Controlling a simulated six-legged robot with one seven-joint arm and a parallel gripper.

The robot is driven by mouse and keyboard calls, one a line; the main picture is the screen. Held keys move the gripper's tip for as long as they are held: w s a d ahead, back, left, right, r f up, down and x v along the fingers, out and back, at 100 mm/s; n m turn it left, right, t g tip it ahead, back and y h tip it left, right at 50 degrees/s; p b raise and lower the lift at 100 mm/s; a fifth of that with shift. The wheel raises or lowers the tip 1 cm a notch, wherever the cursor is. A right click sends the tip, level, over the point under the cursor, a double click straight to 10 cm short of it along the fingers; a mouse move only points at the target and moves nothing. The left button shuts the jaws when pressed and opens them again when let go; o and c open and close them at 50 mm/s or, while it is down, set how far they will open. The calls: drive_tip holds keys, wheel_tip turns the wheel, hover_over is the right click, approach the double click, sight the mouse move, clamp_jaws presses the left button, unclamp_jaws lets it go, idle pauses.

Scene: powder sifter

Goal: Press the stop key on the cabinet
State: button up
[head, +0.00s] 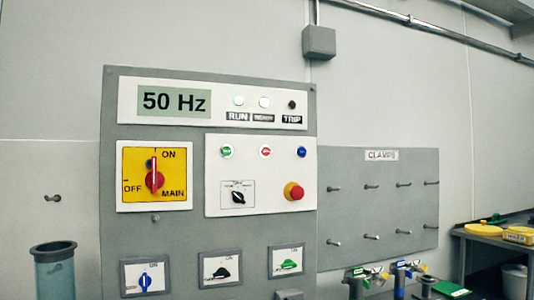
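The grey cabinet (110,180) stands upright left of the middle in the head view. Its white button panel (220,200) carries a row of three small round keys. The left key (227,152) is green, the middle one (265,152) is red and white, and the right one (301,152) is blue. The middle key looks like the stop key, but its lettering is too small to read. A larger red mushroom button (294,191) on a yellow collar sits below the blue key, beside a black selector knob (238,198). My gripper is not in view.
A display (174,102) reads "50 Hz"; a RUN lamp (238,102) is lit. A yellow MAIN switch (154,176) points to ON. Three smaller switches line the bottom. Right are a pegboard (385,215) marked CLAMPS, coloured valves (408,268) and a bench (490,231).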

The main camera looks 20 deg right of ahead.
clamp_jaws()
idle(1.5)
